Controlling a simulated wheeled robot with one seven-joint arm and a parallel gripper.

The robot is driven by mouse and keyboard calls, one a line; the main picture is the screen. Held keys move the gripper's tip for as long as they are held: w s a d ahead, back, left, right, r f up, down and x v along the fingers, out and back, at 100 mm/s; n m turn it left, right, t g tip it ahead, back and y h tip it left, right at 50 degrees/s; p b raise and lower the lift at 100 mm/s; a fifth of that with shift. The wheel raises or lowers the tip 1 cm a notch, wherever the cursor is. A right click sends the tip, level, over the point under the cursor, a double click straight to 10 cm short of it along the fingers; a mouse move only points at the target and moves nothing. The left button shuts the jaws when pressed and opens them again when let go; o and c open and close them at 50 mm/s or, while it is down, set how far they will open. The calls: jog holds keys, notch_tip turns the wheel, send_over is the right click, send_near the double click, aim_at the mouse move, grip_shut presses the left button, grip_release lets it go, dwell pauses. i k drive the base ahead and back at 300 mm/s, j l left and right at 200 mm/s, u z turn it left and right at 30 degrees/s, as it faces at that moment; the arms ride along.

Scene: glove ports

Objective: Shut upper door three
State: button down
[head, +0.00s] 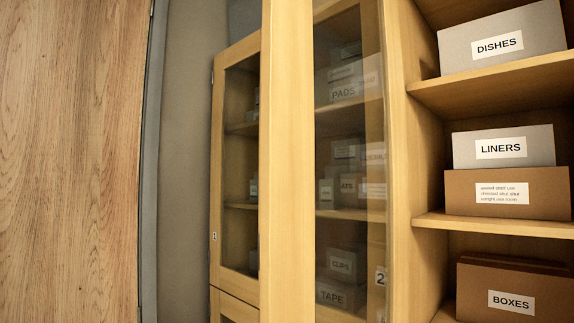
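No door marked three can be made out in the head view, and I cannot tell whether upper door three is in it. My gripper is not in view.
The open bay holds boxes labelled DISHES (497,45), LINERS (502,148) and BOXES (511,301), plus a brown box (505,193). Several boxes show dimly behind the glass. A large wood-grain panel (70,160) fills the left, beside a grey wall (185,160).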

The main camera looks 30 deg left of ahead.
aim_at(287, 206)
jog(key=i+j, duration=0.1)
jog(key=j, duration=0.3)
jog(key=i+j, duration=0.1)
jog(key=j, duration=0.25)
jog(key=i+j, duration=0.1)
jog(key=j, duration=0.3)
jog(key=i+j+u, duration=0.1)
jog(key=j, duration=0.25)
jog(key=i+j, duration=0.15)
jog(key=j, duration=0.25)
jog(key=k, duration=0.2)
